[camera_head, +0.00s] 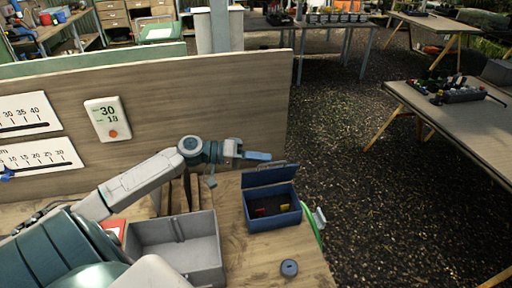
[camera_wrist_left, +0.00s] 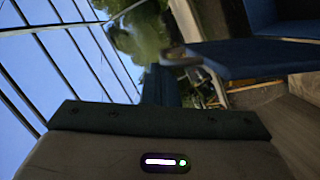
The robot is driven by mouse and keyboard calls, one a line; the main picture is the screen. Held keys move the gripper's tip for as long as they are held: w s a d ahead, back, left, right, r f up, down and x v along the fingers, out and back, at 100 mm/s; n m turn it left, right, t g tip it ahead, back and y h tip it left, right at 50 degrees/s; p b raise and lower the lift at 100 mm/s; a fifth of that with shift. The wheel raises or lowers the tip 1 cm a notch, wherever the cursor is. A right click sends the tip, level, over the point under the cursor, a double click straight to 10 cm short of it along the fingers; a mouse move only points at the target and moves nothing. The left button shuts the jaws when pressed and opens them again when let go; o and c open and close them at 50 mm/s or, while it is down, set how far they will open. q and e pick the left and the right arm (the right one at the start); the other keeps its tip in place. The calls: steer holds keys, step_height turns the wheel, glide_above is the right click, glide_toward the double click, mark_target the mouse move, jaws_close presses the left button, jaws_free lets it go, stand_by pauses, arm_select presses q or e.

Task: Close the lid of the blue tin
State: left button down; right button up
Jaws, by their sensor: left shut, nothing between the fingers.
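The blue tin (camera_head: 286,219) stands on the bench near its right end, with its lid (camera_head: 268,176) raised upright along the back edge. Small red and yellow things lie in its dark inside. My left gripper (camera_head: 266,156) is shut and empty, its fingers pointing right just above and behind the lid's top edge. Whether it touches the lid I cannot tell. In the left wrist view the shut fingers (camera_wrist_left: 161,84) point away from the camera, with a blue panel, likely the lid (camera_wrist_left: 235,58), to their right. My right gripper is in neither view.
A grey open bin (camera_head: 212,262) stands left of the tin. A small blue-grey round piece (camera_head: 289,268) lies in front of it. A wooden back panel (camera_head: 225,95) rises behind my left arm. A green and silver thing (camera_head: 318,218) sits at the bench's right edge.

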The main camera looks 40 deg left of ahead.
arm_select(q)
steer(key=s+d+f+m+y+b, duration=0.1)
steer(key=s+d+f+m+b, duration=0.2)
steer(key=s+d+f, duration=0.1)
steer(key=shift+s+d+m, duration=0.4)
steer(key=shift+s+d, duration=0.1)
steer(key=shift+d, duration=0.4)
